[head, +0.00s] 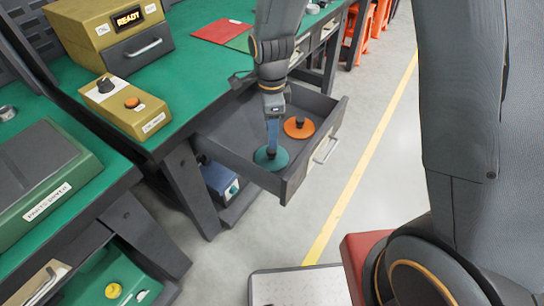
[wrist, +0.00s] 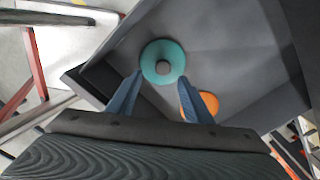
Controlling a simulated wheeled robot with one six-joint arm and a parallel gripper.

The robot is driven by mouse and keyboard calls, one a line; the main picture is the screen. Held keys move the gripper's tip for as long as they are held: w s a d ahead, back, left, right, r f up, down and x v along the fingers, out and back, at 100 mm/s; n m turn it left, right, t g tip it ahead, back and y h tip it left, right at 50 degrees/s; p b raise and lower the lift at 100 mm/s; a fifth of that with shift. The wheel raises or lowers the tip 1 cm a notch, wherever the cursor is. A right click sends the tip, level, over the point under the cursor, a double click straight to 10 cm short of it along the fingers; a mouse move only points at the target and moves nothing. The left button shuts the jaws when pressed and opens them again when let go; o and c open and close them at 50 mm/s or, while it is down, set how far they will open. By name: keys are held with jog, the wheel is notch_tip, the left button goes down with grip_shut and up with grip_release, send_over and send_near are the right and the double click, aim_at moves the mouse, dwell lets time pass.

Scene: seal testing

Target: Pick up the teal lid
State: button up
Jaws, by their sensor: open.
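The teal lid (head: 266,160) is a round disc lying in the open grey drawer (head: 232,149) near its front left corner. I cannot tell whether the fingertips touch the lid.
An orange lid (head: 299,130) with a dark knob lies in the same drawer, close to my right finger in the wrist view. The drawer walls stand around both lids. The green bench (head: 193,92) with a yellow control box (head: 125,106) is to the left. Open floor lies right.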

aim_at(272, 154)
jog(key=f, duration=0.7)
jog(key=shift+w+f, duration=0.1)
jog(key=shift+w, duration=0.25)
grip_shut()
